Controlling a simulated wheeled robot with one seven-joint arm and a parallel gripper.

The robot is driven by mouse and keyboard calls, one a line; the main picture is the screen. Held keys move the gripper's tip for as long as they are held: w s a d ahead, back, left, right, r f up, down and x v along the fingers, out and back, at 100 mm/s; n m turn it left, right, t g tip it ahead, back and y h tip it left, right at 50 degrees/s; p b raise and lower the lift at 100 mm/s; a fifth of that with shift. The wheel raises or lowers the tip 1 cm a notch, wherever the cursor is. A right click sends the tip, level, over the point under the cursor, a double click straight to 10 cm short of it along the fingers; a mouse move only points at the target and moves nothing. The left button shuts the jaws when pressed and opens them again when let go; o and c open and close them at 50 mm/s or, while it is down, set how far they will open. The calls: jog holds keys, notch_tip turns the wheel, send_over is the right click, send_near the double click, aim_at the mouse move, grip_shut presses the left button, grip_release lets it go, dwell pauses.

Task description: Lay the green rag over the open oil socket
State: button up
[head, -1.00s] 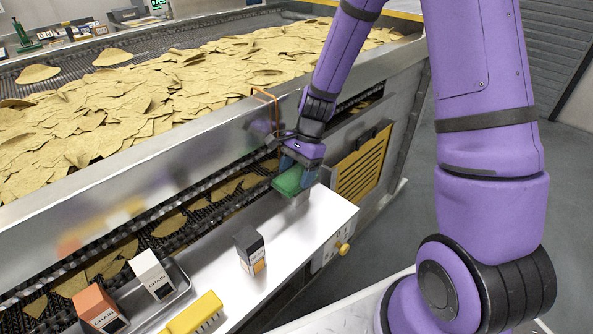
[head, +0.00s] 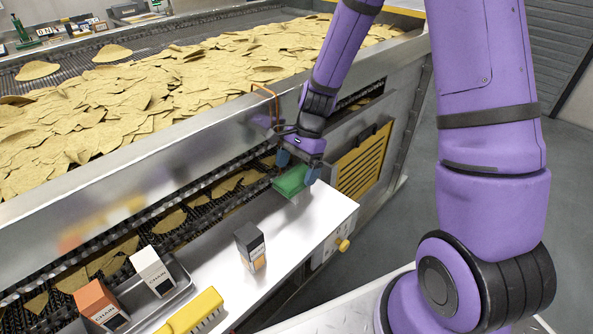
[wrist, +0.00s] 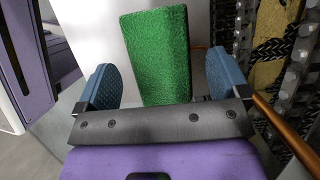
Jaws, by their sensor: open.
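The green rag (head: 291,180) lies at the far right end of the steel shelf, beside the conveyor. In the wrist view the rag (wrist: 157,55) is a textured green rectangle between and beyond my fingers. My gripper (head: 297,171) is open just above and behind the rag; its blue fingertips (wrist: 160,82) stand apart on either side with gaps to the rag. Whether the rag touches the shelf all over cannot be told. The oil socket cannot be made out; it may be hidden under the rag.
On the shelf (head: 300,225) stand a dark grey and white carton (head: 250,247), a yellow brush (head: 196,312), and a tray (head: 178,292) with a white carton (head: 152,271) and an orange carton (head: 101,304). The conveyor with chips (head: 170,95) runs behind. An orange pipe (head: 270,97) rises near my wrist.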

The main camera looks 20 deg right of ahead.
jog(key=v, duration=1.1)
jog(key=s+r+n+t+h, duration=0.3)
jog(key=s+r+n, duration=0.4)
jog(key=s+r, duration=0.5)
jog(key=s+d+r+n+t+h, duration=0.1)
jog(key=s+d+r+n+t, duration=0.2)
jog(key=s+r+n, duration=0.3)
jog(key=shift+s+r+n+t, duration=0.4)
jog(key=shift+s+r, duration=0.7)
jog(key=shift+s, duration=1.75)
